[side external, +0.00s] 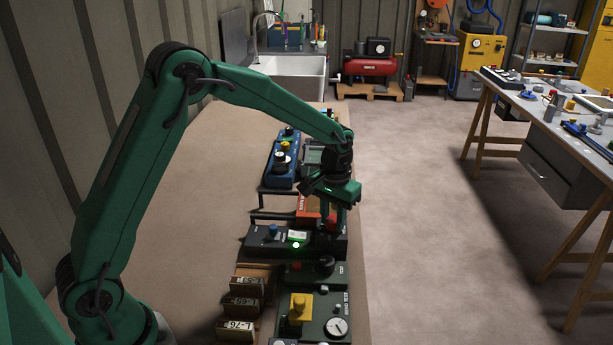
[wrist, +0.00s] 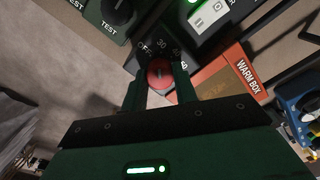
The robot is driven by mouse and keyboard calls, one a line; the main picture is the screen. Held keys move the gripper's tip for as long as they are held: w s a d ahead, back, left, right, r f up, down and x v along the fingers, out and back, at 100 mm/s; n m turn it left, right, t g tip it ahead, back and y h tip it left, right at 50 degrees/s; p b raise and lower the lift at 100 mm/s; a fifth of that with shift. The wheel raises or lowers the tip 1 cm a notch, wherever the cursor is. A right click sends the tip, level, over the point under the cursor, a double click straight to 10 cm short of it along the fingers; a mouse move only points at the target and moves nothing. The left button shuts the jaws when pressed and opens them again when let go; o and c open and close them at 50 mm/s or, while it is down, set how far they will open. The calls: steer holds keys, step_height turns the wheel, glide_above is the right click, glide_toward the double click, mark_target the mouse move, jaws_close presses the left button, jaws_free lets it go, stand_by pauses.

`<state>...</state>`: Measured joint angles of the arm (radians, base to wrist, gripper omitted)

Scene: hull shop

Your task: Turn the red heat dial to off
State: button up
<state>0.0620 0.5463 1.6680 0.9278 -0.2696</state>
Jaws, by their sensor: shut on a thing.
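The red heat dial (wrist: 160,73) sits on a black control panel (side external: 265,247) with OFF, 30 and further marks beside it in the wrist view. My gripper (wrist: 160,85) is shut on the dial, one finger on each side of it.
An orange warm box (wrist: 225,85) stands close beside the panel.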

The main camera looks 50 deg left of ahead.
mark_target(332, 219)
steer(key=n, duration=0.6)
steer(key=shift+n, duration=0.3)
stand_by(0.4)
steer(key=o, duration=1)
steer(key=shift+c, duration=0.2)
steer(key=shift+r, duration=3.95)
